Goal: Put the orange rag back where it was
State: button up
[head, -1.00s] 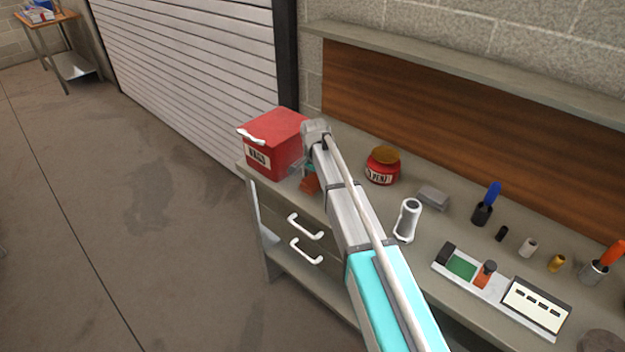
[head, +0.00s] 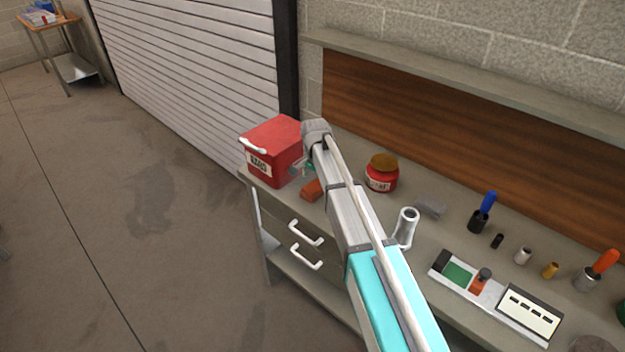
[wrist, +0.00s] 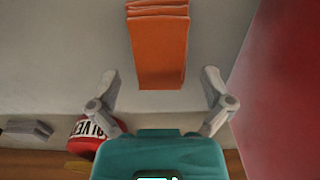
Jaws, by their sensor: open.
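The orange rag (head: 312,190) lies folded on the workbench top, just right of the red box, near the front edge. In the wrist view the folded rag (wrist: 158,45) is at the top centre, with its near end between the two fingertips in the picture. My gripper (wrist: 161,80) is open, with its fingers spread wider than the rag and nothing held. In the head view my gripper (head: 303,167) is between the red box and my wrist, above the rag, and partly hidden by my arm. The height gap to the rag is hard to judge.
The red box (head: 272,150) with a white handle is close to my gripper, and its red side (wrist: 285,90) fills the wrist view's right. A red jar (head: 381,178) with a brown lid stands right of my arm. A grey block (head: 431,207) and tools are farther right.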

aim_at(317, 187)
notch_tip(317, 187, up, 9)
jog(key=p, duration=0.8)
dwell(0.9)
jog(key=s+d+n, duration=0.7)
jog(key=s+d, duration=1.5)
jog(key=s, duration=0.4)
jog(key=shift+d+n, duration=0.2)
jog(key=shift+n, duration=0.1)
jog(key=shift+c, duration=0.3)
